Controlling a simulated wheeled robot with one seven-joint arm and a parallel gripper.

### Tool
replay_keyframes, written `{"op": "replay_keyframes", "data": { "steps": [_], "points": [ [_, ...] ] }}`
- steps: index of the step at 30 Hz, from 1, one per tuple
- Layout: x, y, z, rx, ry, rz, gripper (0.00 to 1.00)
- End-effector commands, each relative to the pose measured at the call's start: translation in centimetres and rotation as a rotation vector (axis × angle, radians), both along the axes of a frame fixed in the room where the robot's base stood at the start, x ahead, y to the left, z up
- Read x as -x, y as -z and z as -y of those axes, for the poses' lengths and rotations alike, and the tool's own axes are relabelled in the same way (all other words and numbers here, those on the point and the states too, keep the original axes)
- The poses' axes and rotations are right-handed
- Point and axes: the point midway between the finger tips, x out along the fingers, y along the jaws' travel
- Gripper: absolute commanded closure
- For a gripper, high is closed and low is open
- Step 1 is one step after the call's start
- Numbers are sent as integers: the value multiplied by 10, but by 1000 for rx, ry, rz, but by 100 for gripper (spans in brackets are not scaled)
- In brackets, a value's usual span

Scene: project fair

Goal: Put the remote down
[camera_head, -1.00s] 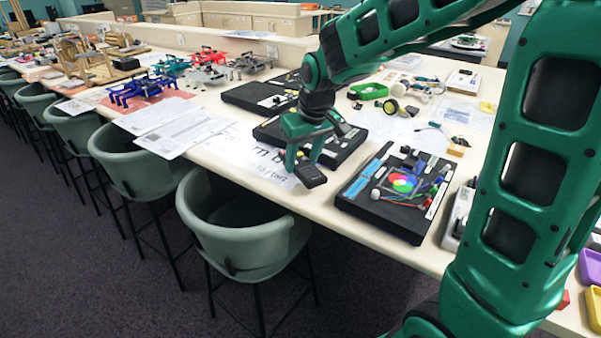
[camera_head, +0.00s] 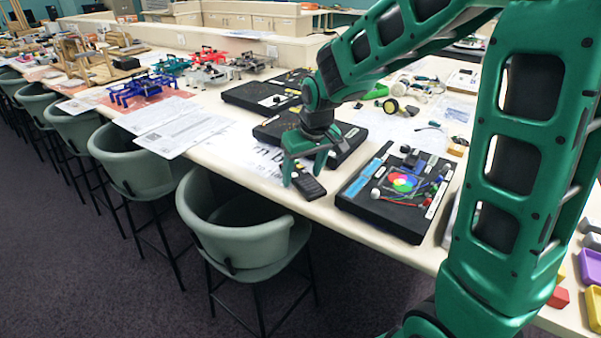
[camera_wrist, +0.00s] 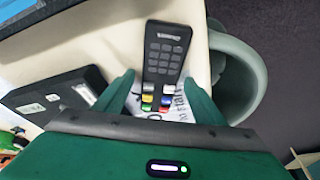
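The black remote (camera_head: 309,187) lies on the light table close to its front edge, in the gap between two black boards. It also shows in the wrist view (camera_wrist: 165,58), with its grey keys and coloured buttons facing up. In the wrist view my gripper's (camera_wrist: 159,82) two green fingers stand apart, with a gap on each side of the remote. Part of the printed sheet (camera_head: 245,150) lies beneath or beside the remote.
A black board with a colour wheel (camera_head: 385,216) is right of the remote, and another black board (camera_head: 270,132) is behind it. A grey-green chair (camera_head: 245,245) stands against the table's front edge. Papers (camera_head: 180,128) lie to the left.

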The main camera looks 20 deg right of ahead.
Motion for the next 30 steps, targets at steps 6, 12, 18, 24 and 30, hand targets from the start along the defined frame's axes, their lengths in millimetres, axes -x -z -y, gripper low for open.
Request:
{"op": "replay_keyframes", "data": {
  "steps": [6, 12, 18, 24, 30],
  "points": [
    [0, -4, 0, 0, 0, 1, 36],
    [7, -29, 1, -1, 0, 5, 36],
    [19, -68, 3, -1, 0, 5, 36],
    [29, -100, 5, -1, 0, 4, 36],
    [34, -115, 6, 0, 0, 1, 36]
  ]
}}
